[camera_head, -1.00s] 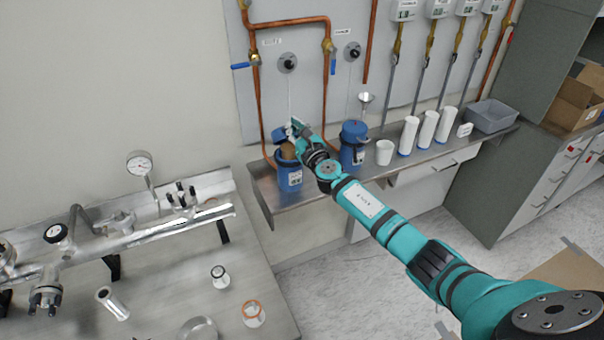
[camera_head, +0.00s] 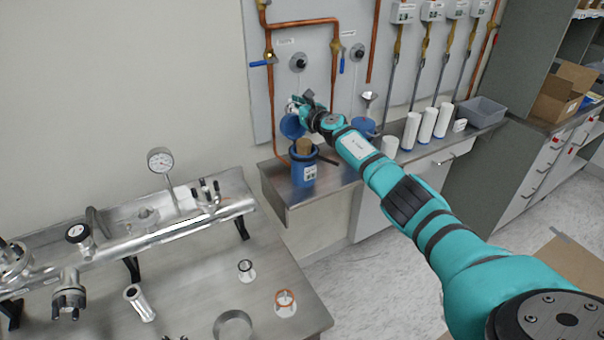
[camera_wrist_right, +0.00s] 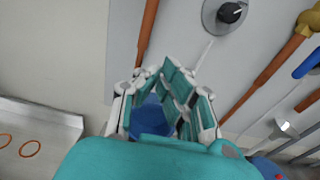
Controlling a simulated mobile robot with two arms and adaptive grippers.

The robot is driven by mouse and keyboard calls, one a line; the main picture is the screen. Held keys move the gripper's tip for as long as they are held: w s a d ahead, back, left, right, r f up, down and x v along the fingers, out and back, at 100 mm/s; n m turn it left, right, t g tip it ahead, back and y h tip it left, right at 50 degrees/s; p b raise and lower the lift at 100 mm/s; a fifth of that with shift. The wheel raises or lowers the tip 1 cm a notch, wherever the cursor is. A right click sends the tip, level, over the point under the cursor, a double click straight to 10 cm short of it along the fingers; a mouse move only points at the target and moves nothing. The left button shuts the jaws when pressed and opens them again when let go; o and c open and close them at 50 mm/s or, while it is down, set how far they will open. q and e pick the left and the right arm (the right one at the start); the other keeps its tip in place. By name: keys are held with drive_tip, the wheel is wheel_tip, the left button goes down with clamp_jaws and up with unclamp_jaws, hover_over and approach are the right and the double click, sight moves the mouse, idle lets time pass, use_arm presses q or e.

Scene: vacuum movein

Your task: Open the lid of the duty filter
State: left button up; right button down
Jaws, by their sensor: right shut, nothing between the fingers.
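The duty filter is a blue canister (camera_head: 304,178) with a white label, standing at the left end of the wall shelf. Its blue lid (camera_head: 292,126) is raised and tilted up at the back, and a brown filter cartridge (camera_head: 304,146) shows in the open top. My right gripper (camera_head: 299,101) is just above the lid's upper edge, shut and empty; I cannot tell if it touches the lid. In the right wrist view, the gripper's fingers (camera_wrist_right: 172,80) point toward the wall panel, with blue lid surface (camera_wrist_right: 152,118) behind and below them. My left gripper is out of view.
A second blue canister (camera_head: 364,127) is partly hidden behind my right arm. White cylinders (camera_head: 411,131) and a grey bin (camera_head: 482,112) stand farther right on the shelf (camera_head: 440,149). Copper pipes (camera_head: 270,95) run up the wall close by. A metal table (camera_head: 190,290) with vacuum piping is at lower left.

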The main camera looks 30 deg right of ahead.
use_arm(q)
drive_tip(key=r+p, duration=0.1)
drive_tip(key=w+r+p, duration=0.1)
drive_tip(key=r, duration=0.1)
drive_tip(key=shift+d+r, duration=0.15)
use_arm(e)
drive_tip(key=shift+w+d+g, duration=0.6)
drive_tip(key=shift+w+g, duration=0.1)
drive_tip(key=shift+w, duration=0.2)
